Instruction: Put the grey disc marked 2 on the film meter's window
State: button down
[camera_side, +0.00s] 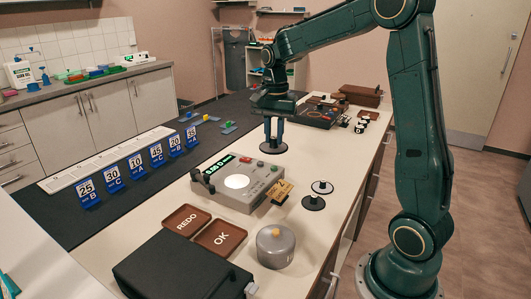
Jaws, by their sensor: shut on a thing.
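The film meter (262,190) is a grey box in the middle of the bench with a lit round window (236,181) on top and a green display. My gripper (273,139) is shut on a dark grey disc (273,149), behind and to the right of the meter. I cannot tell whether the disc touches the bench, and no number on it is readable. Two more dark discs, one at the back (322,187) and one in front (313,203), lie right of the meter with small upright knobs. Their marks are too small to read.
Brown trays marked REDO (172,222) and OK (215,248) lie in front of the meter. A grey lidded pot (276,248), a black case (170,270) and a gold piece (282,190) are near. Blue number stands (113,178) line the left. A dark red device (320,115) stands behind.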

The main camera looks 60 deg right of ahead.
jog(key=w+d+r, duration=0.1)
jog(key=w, duration=0.6)
jog(key=w+d+r, duration=0.1)
jog(key=w, duration=0.7)
jog(key=shift+d+r, duration=0.25)
jog(key=shift+r, duration=0.05)
jog(key=shift+f, duration=0.1)
notch_tip(320, 180, down, 20)
jog(key=shift+r, duration=0.1)
dwell(0.5)
jog(key=c, duration=1.3)
grip_release()
jog(key=shift+f, duration=0.2)
jog(key=shift+r, duration=0.2)
